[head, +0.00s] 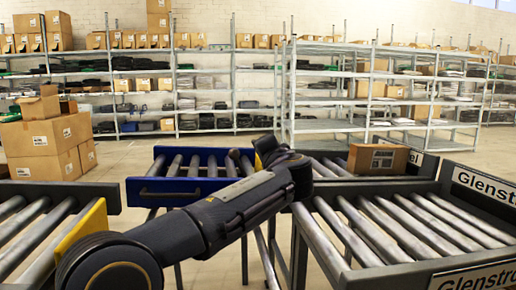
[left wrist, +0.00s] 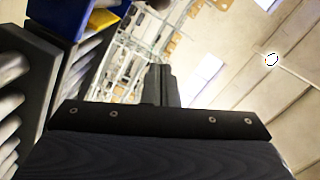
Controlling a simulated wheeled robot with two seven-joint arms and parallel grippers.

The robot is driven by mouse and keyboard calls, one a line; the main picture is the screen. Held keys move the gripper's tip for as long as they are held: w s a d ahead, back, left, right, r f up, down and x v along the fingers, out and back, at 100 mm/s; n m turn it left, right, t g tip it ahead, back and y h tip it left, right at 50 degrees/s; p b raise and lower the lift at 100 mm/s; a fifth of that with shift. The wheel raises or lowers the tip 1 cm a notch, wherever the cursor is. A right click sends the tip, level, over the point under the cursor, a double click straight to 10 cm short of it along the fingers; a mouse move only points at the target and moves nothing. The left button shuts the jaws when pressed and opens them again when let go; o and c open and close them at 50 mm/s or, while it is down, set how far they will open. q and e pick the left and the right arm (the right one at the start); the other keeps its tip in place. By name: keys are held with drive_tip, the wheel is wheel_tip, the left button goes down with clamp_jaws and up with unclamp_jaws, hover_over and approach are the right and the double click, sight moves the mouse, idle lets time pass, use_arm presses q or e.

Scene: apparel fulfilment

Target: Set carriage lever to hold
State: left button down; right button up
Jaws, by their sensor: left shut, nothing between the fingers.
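The blue carriage (head: 205,158) with grey rollers sits between two roller conveyor sections. A small dark round knob (head: 234,153), perhaps the lever's end, shows at its right side; the lever shaft and its setting cannot be made out. My left arm crosses in front of the carriage, and its wrist hides the carriage's right end. My left gripper's shut, empty fingers (left wrist: 161,86) show in the left wrist view; in the head view they are hidden or too small to tell. A blue and yellow part (left wrist: 98,20) shows at that view's upper left. My right gripper is not in view.
Roller conveyors stand at the left (head: 30,225) and right (head: 400,225), the right one with dark labelled side rails. A cardboard box (head: 377,159) sits on rollers at the right. Stacked cartons (head: 50,140) stand at the left. Shelving (head: 220,90) lines the back beyond open floor.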

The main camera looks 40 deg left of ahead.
use_arm(q)
drive_tip(key=shift+v, duration=1.05)
drive_tip(key=shift+r, duration=0.1)
